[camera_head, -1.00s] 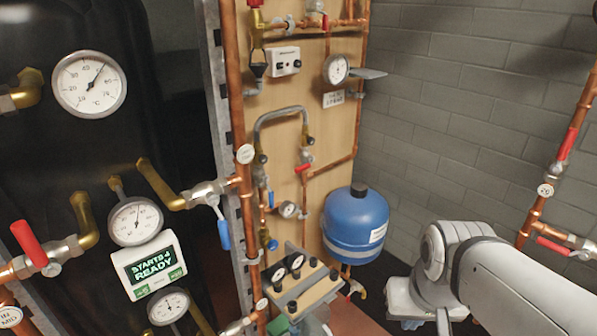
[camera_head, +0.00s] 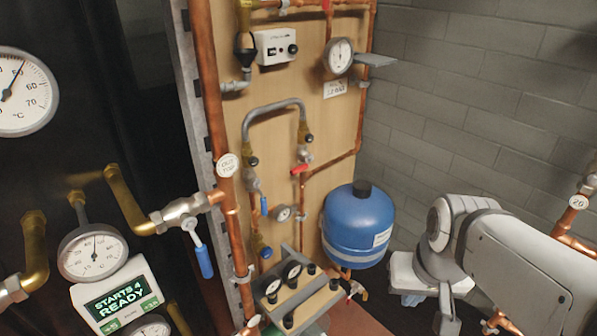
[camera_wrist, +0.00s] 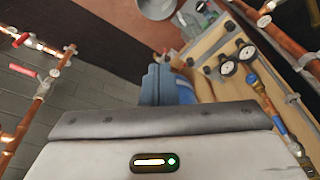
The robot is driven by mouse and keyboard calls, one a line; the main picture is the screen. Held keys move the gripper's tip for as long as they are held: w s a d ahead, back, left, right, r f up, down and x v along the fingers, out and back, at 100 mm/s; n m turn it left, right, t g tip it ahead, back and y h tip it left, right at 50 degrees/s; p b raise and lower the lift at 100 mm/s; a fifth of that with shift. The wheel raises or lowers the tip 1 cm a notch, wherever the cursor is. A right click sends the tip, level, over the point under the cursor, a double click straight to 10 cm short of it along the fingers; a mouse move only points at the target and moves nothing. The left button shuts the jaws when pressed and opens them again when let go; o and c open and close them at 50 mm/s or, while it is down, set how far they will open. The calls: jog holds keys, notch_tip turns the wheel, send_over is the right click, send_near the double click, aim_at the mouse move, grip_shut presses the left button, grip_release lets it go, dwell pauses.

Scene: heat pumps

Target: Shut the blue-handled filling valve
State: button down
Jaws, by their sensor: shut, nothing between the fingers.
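A small blue lever handle (camera_head: 264,205) hangs straight down on the left leg of the braided grey filling loop (camera_head: 272,108) on the wooden board. Another, larger blue lever (camera_head: 204,261) hangs from a valve on the copper pipe nearer me, at the left. A red lever (camera_head: 299,169) sits on the loop's right leg. My gripper (camera_wrist: 157,84) is shut and empty in the wrist view, apart from both blue levers. In the head view my arm is at the lower right, well right of the board, and the fingertips are not clearly visible.
A blue tank (camera_head: 357,228) stands between my arm and the filling loop. A manifold block (camera_head: 300,297) with gauges lies below the loop. A copper pipe (camera_head: 212,120) runs upright left of the board. A brick wall (camera_head: 470,110) bounds the right.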

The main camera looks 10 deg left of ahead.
jog(key=w+a+f+g+y+b, duration=0.2)
jog(key=w+a+y, duration=0.3)
jog(key=w+a, duration=0.1)
jog(key=w+a+f+g+y+b, duration=0.2)
jog(key=w+a+f+y, duration=0.1)
jog(key=w+a+y, duration=0.25)
jog(key=w+a+t+y+b, duration=0.1)
jog(key=w+t+y, duration=0.1)
jog(key=w, duration=0.6)
jog(key=w+a+f+m+t+y+b, duration=0.1)
jog(key=w+t+y+b, duration=0.1)
jog(key=w+y, duration=0.3)
jog(key=w, duration=0.3)
jog(key=shift+w+f+m, duration=0.25)
jog(key=shift+w+m, duration=0.05)
jog(key=shift+w, duration=0.1)
jog(key=shift+a, duration=0.15)
jog(key=p, duration=0.1)
send_near(261, 198)
jog(key=w+a+f, duration=0.2)
jog(key=w+f, duration=0.1)
jog(key=w, duration=0.2)
jog(key=a, duration=0.1)
jog(key=s+a, duration=0.1)
jog(key=s+a+p, duration=0.1)
jog(key=shift+s+a+f, duration=0.2)
jog(key=shift+s+f, duration=0.05)
